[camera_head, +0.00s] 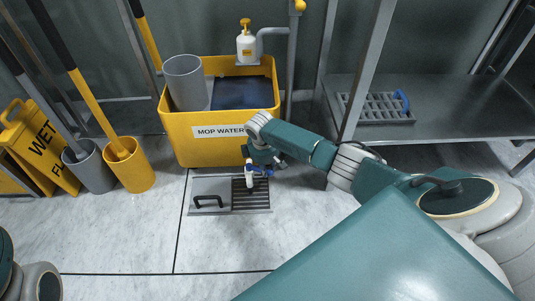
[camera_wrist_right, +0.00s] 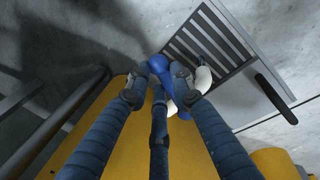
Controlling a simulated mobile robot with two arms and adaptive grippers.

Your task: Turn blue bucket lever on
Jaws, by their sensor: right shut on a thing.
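A yellow bin labelled MOP WATER (camera_head: 205,150) stands against the back wall with dark liquid inside. A small blue lever (camera_head: 264,174) shows low at its front right, beside a white spout-like piece (camera_head: 250,176). My right gripper (camera_head: 262,161) reaches in from the right and is at the lever. In the right wrist view, my right gripper (camera_wrist_right: 161,82) has its fingertips closed around the blue lever (camera_wrist_right: 184,89), and the white piece (camera_wrist_right: 203,79) is next to it. The fingers hide part of the lever. My left gripper is out of view.
A floor drain grate (camera_head: 251,195) and a hatch with a black handle (camera_head: 208,202) lie below the bin. Yellow (camera_head: 132,170) and grey (camera_head: 92,171) buckets and a wet floor sign (camera_head: 38,145) stand left. A metal shelf (camera_head: 450,95) is at right.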

